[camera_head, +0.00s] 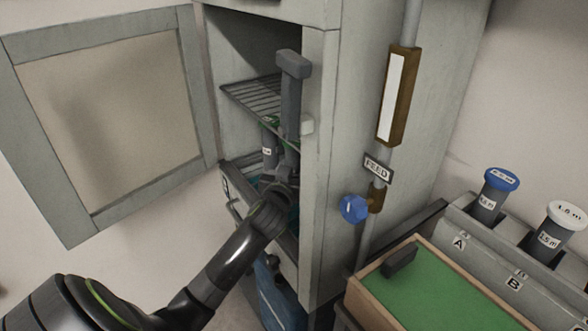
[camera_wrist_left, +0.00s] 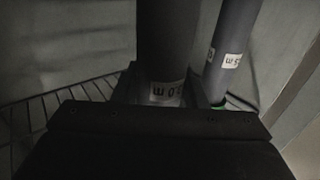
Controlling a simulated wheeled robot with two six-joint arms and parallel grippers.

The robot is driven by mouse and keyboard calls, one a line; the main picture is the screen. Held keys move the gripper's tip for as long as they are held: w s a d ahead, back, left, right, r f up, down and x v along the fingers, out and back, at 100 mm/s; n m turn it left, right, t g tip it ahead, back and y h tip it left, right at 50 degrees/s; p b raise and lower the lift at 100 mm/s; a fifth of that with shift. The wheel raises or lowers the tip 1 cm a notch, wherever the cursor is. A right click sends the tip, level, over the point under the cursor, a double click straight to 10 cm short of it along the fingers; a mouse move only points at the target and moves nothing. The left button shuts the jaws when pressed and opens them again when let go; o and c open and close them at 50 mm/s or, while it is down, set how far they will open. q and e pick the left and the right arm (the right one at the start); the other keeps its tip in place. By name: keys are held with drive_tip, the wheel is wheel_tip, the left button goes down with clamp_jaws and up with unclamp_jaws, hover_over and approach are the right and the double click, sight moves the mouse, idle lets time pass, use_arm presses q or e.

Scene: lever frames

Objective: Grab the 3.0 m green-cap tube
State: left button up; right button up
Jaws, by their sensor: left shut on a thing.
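My left gripper (camera_head: 281,185) reaches into the open grey cabinet. In the left wrist view, where the labels appear upside down, its fingers (camera_wrist_left: 165,96) are closed around an upright dark grey tube (camera_wrist_left: 165,40). Its label, partly covered, seems to read 3.0 m; its cap is hidden behind the gripper body. A second grey tube (camera_wrist_left: 227,45) stands beside it on the right, apart from the fingers, with a green band at its lower end in the picture. In the head view, a green-capped tube (camera_head: 269,145) shows left of the gripper, below the wire shelf. My right gripper is not in view.
The cabinet door (camera_head: 110,115) stands open to the left. A wire shelf (camera_head: 252,92) and the right cabinet wall (camera_head: 312,170) are close to the gripper. Right of it are a blue knob (camera_head: 354,208), a green-lined tray (camera_head: 440,285), a blue-capped tube (camera_head: 490,197) and a white-capped tube (camera_head: 556,232).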

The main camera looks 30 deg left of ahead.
use_arm(q)
drive_tip(key=shift+c, duration=0.7)
drive_tip(key=shift+r, duration=0.1)
